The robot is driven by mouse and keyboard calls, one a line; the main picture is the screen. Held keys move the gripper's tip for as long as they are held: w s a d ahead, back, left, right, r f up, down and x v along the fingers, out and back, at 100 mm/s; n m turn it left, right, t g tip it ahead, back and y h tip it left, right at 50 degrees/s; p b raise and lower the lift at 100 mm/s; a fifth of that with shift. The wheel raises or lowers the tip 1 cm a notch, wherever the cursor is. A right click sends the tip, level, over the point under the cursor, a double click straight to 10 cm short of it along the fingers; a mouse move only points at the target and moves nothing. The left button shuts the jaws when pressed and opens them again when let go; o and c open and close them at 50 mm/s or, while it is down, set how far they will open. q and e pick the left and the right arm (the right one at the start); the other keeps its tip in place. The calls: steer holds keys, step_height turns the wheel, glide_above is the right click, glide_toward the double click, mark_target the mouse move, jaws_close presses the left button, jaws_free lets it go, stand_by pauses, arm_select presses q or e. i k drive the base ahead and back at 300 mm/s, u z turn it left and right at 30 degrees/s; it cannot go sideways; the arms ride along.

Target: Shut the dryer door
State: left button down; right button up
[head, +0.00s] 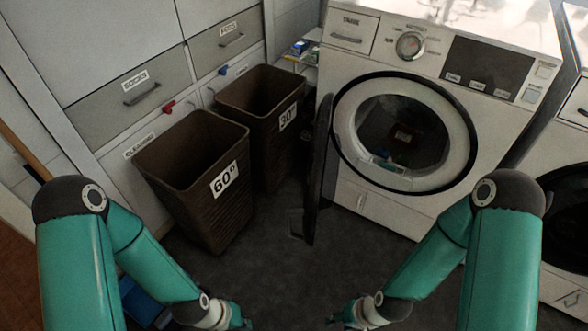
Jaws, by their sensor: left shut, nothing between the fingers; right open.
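The white dryer (432,208) stands at the right of centre with its round opening facing me. Its dark door (319,172) is open, hinged at the left of the opening and swung out towards me, so I see it almost edge-on. Inside the drum (400,125) are a dark red item and some small pale and blue things, too dim to name. My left gripper (244,320) is low at the bottom edge, left of the door and apart from it, shut and empty. My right gripper (334,318) is low at the bottom, nearer than the door and apart from it, open.
Two brown baskets, marked 60° (205,205) and 30° (262,150), stand left of the door. Drawers and cabinets (125,90) line the left wall. A second machine (568,205) is at the right edge. The dark floor (275,270) before the dryer is mostly clear.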

mark_target(316, 167)
steer(key=z, duration=1.4)
steer(key=i, duration=0.1)
steer(key=u, duration=2.7)
steer(key=k, duration=0.75)
steer(key=z, duration=1.15)
steer(key=i, duration=1.2)
steer(key=u, duration=0.1)
